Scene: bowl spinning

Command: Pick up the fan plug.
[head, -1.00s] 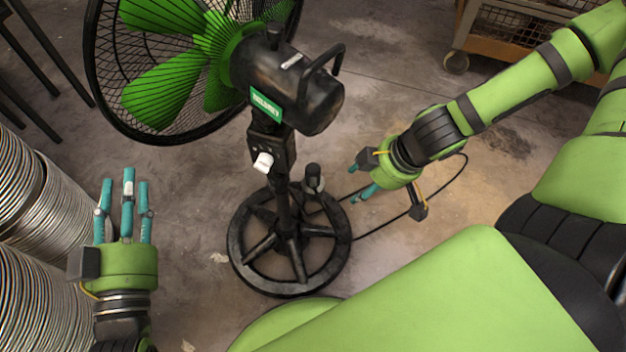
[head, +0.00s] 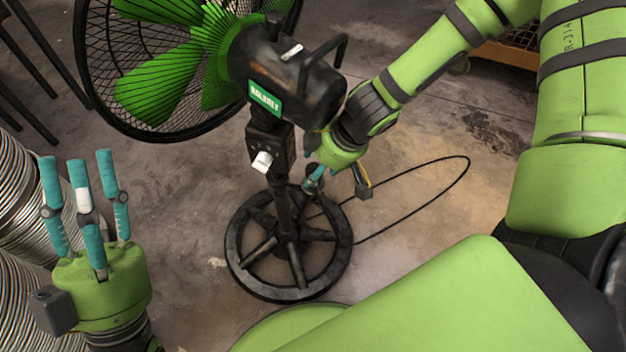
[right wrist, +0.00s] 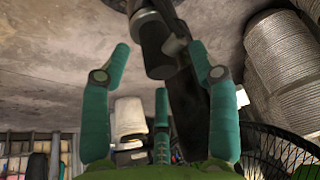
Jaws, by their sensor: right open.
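The fan plug (head: 313,188), a dark cylinder with a grey collar, stands upright on the rim of the fan's round base (head: 238,262). My right gripper (head: 318,174) is at the plug from above and partly hides it. In the right wrist view the plug (right wrist: 155,42) lies between the spread teal fingers of the open right gripper (right wrist: 160,55). A gap shows on both sides, and I see no grip on it. My left gripper (head: 78,172) is open and empty at the left, its fingers pointing up, away from the fan.
The fan's caged green head (head: 165,80) and black motor housing (head: 290,75) stand close to my right wrist. A black cable (head: 440,205) loops on the floor to the right. Ribbed metal cylinders (head: 20,190) stand at the left.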

